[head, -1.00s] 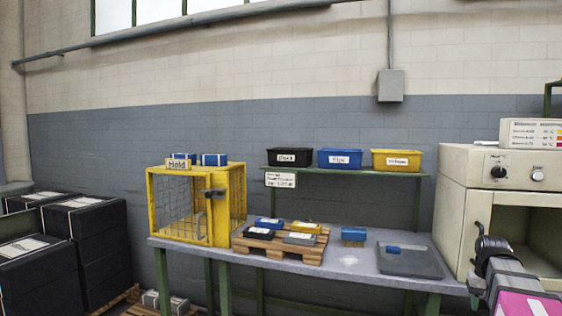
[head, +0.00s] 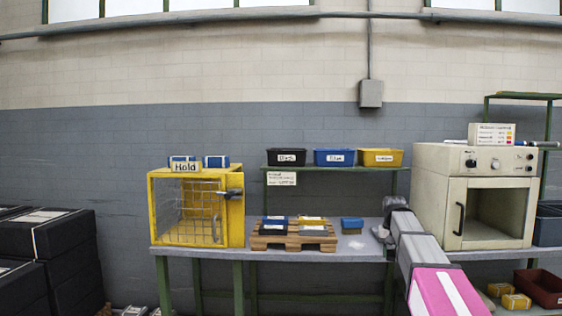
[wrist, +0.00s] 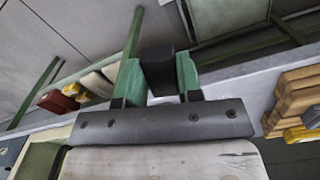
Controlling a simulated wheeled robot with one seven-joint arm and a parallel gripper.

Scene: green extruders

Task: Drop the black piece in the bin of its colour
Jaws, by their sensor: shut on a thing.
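In the wrist view my gripper (wrist: 159,72) has its green fingers shut on a black piece (wrist: 157,66). In the head view my arm reaches over the right part of the table, and its end is small and partly hidden, so the held piece cannot be made out there. The black bin (head: 286,158), labelled "Black", stands at the left of the green shelf behind the table. The blue bin (head: 334,158) and the yellow bin (head: 382,158) stand to its right. My gripper is below and to the right of the black bin in the picture.
A pallet (head: 292,241) with several coloured pieces sits mid-table. A yellow cage (head: 197,208) marked "Hold" stands at the left. A blue piece (head: 352,224) lies right of the pallet. A beige oven (head: 474,200) with an open-looking chamber stands at the right, near my arm.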

